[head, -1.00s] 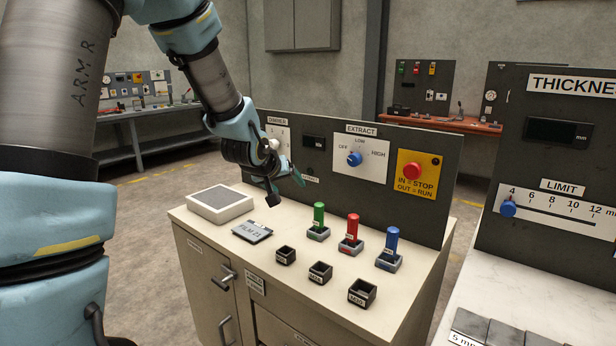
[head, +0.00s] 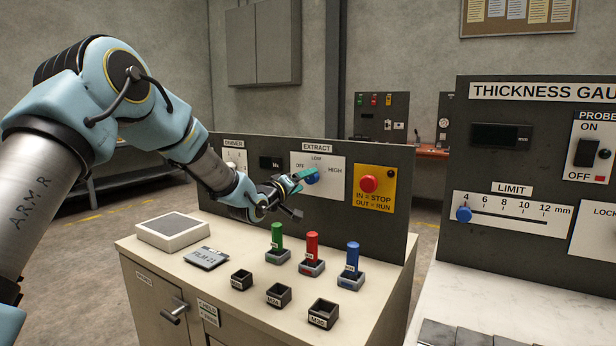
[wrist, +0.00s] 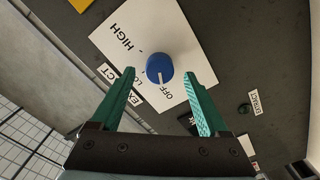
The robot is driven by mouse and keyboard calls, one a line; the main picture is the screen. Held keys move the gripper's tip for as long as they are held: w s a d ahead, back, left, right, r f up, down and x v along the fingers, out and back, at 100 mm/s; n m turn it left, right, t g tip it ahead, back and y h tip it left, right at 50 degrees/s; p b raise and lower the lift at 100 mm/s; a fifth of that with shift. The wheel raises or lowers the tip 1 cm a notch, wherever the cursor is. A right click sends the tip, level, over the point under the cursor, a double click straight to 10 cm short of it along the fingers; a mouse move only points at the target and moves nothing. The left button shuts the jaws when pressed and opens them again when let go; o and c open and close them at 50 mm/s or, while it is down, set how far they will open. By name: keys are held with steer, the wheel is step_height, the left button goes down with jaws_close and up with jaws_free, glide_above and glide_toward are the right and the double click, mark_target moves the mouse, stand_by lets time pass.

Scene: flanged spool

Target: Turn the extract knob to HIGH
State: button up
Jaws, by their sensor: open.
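The extract knob (head: 313,179) is blue and round, on a white plate (head: 333,188) marked OFF, LOW and HIGH on the dark upright panel. In the wrist view the knob (wrist: 159,66) has a white mark pointing toward OFF. My gripper (head: 300,191) is in front of the plate, at the knob's lower left in the head view, and one green finger partly covers the knob. In the wrist view my gripper (wrist: 160,74) is open, with one fingertip on each side of the knob. Gaps show on both sides; I cannot tell how far the tips are from the panel.
A red stop button (head: 369,184) on a yellow plate is right of the knob. Below stand green (head: 277,236), red (head: 312,246) and blue (head: 352,257) pegs in holders on the bench. The dimmer plate (head: 235,158) is to the left.

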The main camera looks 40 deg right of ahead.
mark_target(309, 179)
steer(key=shift+p+x, duration=0.3)
steer(key=shift+x, duration=1.6)
steer(key=shift+c, duration=0.2)
jaws_close()
